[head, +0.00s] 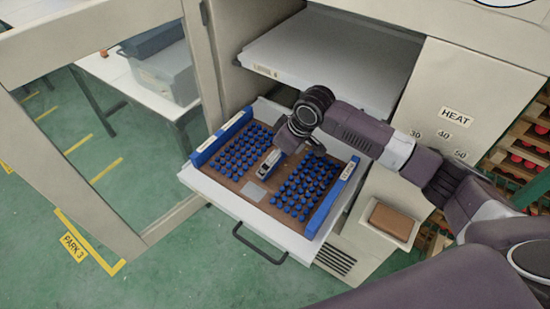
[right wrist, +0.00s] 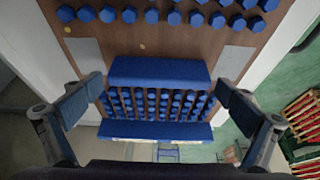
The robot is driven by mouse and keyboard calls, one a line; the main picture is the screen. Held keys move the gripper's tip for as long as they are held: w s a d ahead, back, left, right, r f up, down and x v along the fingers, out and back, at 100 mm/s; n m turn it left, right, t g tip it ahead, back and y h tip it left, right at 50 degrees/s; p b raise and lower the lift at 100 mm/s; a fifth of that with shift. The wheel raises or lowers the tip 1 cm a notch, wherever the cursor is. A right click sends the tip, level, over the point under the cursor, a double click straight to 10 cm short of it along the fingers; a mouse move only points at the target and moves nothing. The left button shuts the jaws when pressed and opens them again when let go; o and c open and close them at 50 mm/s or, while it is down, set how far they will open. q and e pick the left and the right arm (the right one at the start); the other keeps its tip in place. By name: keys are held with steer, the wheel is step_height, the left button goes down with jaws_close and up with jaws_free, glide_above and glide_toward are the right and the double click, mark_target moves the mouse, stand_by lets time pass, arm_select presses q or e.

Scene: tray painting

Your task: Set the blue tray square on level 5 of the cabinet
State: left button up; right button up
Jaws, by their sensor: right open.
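The blue tray (head: 336,203) has a brown bed with blue end walls and rows of small blue pegs. It lies flat on a white pulled-out shelf (head: 222,194) of the cabinet, its edges looking roughly parallel to the shelf's. The shelf's level number is not readable. My right gripper (head: 292,155) is low over the tray's middle. In the right wrist view my right gripper (right wrist: 160,108) is open, its fingers on either side of a blue block (right wrist: 160,72) at mid-tray, with gaps to both sides. My left gripper is not in view.
A white shelf (head: 335,55) sits above inside the cabinet. The open cabinet door (head: 75,150) stands at left. A black handle (head: 255,250) juts from the shelf front. A HEAT panel (head: 457,117) and a small box with a brown pad (head: 388,219) are at right.

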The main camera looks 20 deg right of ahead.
steer(key=b+v, duration=0.1)
steer(key=v, duration=1)
steer(key=shift+s, duration=0.15)
steer(key=shift+r, duration=0.1)
